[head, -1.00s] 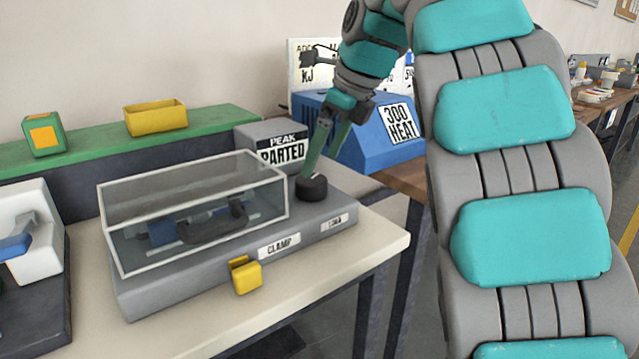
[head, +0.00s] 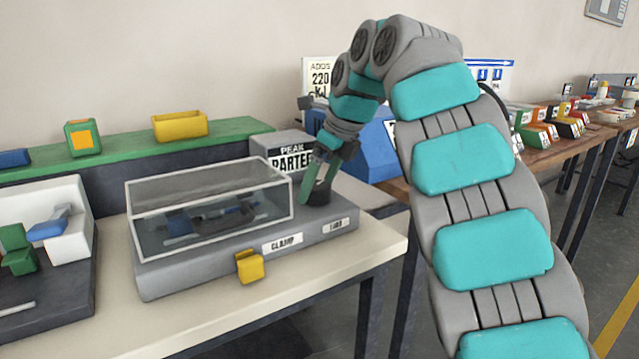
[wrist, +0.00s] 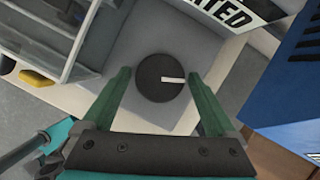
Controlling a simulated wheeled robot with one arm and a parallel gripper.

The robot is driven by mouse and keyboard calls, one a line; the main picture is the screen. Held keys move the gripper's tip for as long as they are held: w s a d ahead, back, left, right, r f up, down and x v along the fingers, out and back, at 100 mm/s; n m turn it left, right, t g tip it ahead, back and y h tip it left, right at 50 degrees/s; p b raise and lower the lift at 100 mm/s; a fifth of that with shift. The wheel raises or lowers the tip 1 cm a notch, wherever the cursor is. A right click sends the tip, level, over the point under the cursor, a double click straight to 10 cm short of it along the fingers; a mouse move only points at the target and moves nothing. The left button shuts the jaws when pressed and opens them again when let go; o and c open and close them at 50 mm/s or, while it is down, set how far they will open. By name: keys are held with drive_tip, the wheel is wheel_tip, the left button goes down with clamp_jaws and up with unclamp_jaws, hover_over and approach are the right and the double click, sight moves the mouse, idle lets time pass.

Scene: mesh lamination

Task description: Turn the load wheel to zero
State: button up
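The load wheel, taken to be the round black knob (head: 318,194), sits on the right end of the grey tester base (head: 200,268), by the small label. In the wrist view the knob (wrist: 152,91) shows from above, with a white mark pointing right. My gripper (head: 317,184) is at the knob, its green fingers spread. In the wrist view my gripper (wrist: 160,76) has one finger on each side of the knob, with a gap between each finger and it. Whether the fingertips are down at the knob's height I cannot tell.
A clear cover (head: 210,205) stands left of the knob. A grey "PEAK" box (head: 272,143) is close behind it, and a blue machine (head: 372,155) stands behind to the right. A yellow tab (head: 250,267) is on the base's front. The pale tabletop (head: 190,322) in front is clear.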

drive_tip(key=c, duration=1.1)
drive_tip(key=shift+n+g, duration=0.3)
drive_tip(key=shift+n, duration=0.5)
drive_tip(key=shift+c, duration=0.2)
drive_tip(key=shift+w+n+y, duration=0.1)
drive_tip(key=shift+n+y, duration=0.2)
drive_tip(key=shift+n, duration=0.4)
drive_tip(key=o, duration=1.3)
drive_tip(key=shift+g, duration=0.3)
drive_tip(key=shift+d+r, duration=0.1)
drive_tip(key=shift+r, duration=0.05)
